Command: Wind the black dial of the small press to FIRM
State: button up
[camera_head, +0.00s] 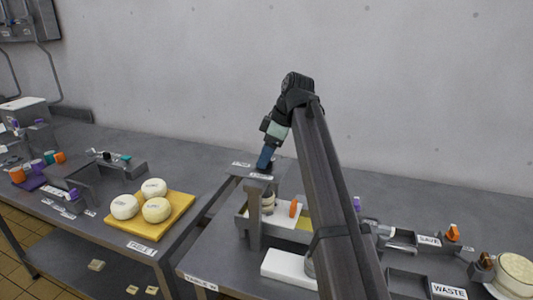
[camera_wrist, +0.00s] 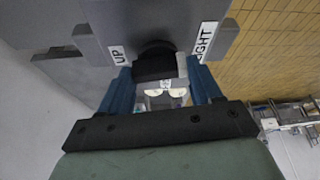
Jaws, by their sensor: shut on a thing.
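The small press is a grey frame (camera_head: 253,222) on the right-hand table, with white labels on its top plate. My gripper (camera_head: 264,167) points down onto that top plate with its blue fingers. In the wrist view my gripper (camera_wrist: 160,80) is shut on the black dial (camera_wrist: 154,63), one finger on each side. A label reading UP (camera_wrist: 118,54) is left of the dial, and one reading LIGHT (camera_wrist: 206,40), its first letter partly cut off, is right of it. The dial's pointer and the FIRM label cannot be made out. In the head view the dial is hidden by the fingers.
A tray (camera_head: 240,228) with an orange-topped item (camera_head: 294,208) is by the press. A white block (camera_head: 288,268) lies in front. A yellow board (camera_head: 176,230) with three white cheeses is on the left table. A WASTE label (camera_head: 449,291) is at right.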

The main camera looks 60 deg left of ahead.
jog(key=shift+d+m, duration=0.1)
jog(key=shift+m, duration=0.2)
jog(key=m+t+y, duration=0.1)
jog(key=m, duration=0.2)
jog(key=shift+s+m, duration=0.15)
jog(key=shift+m, duration=0.25)
jog(key=m+t, duration=0.1)
jog(key=m, duration=0.1)
jog(key=m+y, duration=0.1)
jog(key=m, duration=0.1)
jog(key=shift+s+m+t, duration=0.15)
jog(key=shift+m+t, duration=0.15)
jog(key=shift+t, duration=0.1)
jog(key=m+t, duration=0.1)
jog(key=m, duration=0.3)
jog(key=shift+t, duration=0.4)
jog(key=shift+s+m+t+h, duration=0.15)
jog(key=shift+m+t, duration=0.25)
jog(key=shift+m, duration=0.85)
jog(key=shift+m+t+h, duration=0.25)
jog(key=shift+m+t, duration=0.15)
jog(key=shift+m, duration=0.85)
jog(key=o, duration=1.1)
jog(key=shift+c, duration=0.2)
jog(key=v, duration=1.3)
jog(key=shift+r, duration=0.4)
